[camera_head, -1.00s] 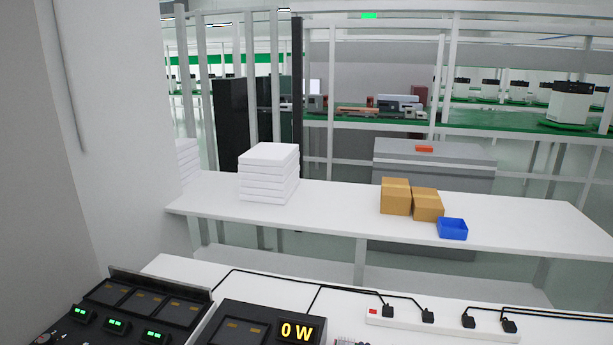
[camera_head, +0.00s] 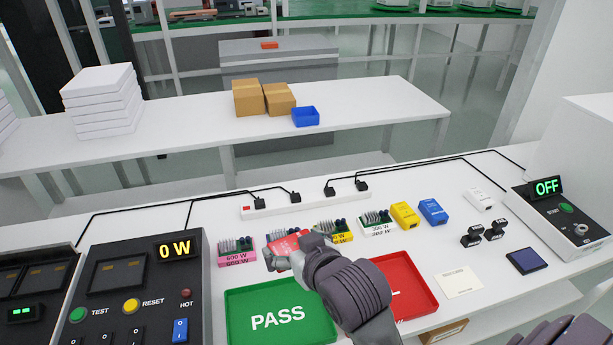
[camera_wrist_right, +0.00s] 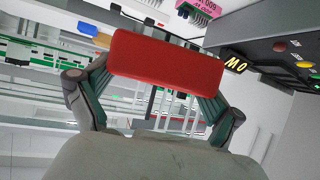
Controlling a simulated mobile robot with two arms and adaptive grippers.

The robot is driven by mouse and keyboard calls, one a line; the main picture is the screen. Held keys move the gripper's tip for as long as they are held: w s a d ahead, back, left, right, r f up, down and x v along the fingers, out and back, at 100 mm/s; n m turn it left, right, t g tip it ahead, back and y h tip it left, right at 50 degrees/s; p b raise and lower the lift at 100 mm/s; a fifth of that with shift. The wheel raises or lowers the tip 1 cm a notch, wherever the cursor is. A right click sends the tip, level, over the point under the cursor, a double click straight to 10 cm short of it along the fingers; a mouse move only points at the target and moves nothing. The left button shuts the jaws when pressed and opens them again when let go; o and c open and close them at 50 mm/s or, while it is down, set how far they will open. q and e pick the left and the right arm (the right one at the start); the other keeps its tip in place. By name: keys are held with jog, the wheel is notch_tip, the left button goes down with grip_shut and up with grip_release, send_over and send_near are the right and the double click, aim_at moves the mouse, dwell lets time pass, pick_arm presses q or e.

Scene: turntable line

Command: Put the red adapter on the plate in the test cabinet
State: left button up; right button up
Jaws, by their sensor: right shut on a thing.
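The red adapter (camera_head: 289,242) is in my right gripper (camera_head: 283,252), held above the white bench between the pink-labelled 600 W board and the green PASS tray. In the right wrist view the adapter (camera_wrist_right: 165,57) is a red block with both fingers closed on its ends. A black unit with a 0 W display (camera_head: 140,275) and TEST and RESET buttons is to the left. My left gripper is not in view.
The green PASS tray (camera_head: 243,296) and a red tray (camera_head: 417,285), partly hidden by my arm, lie in front. Boards, a yellow adapter (camera_head: 404,215) and a blue adapter (camera_head: 433,211) stand behind. A power strip (camera_head: 228,212) with cables runs along the back.

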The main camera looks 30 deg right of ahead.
jog(key=s+d+f+m+h+p, duration=0.1)
jog(key=s+d+f+p, duration=0.15)
jog(key=d, duration=0.65)
jog(key=s+d+f+m+h+p, duration=0.15)
jog(key=d+f, duration=0.25)
jog(key=d, duration=0.5)
jog(key=shift+h, duration=0.25)
jog(key=w+a+f, duration=0.1)
jog(key=w+f, duration=0.1)
jog(key=w, duration=0.1)
jog(key=w+a+f, duration=0.2)
jog(key=w, duration=0.2)
jog(key=w+a+f, duration=0.1)
jog(key=w+f, duration=0.2)
jog(key=shift+w+a, duration=0.2)
jog(key=shift+w+a+f, duration=0.1)
jog(key=shift+w, duration=0.15)
jog(key=shift+f, duration=0.3)
jog(key=shift+f+p, duration=0.3)
jog(key=shift+f, duration=1.5)
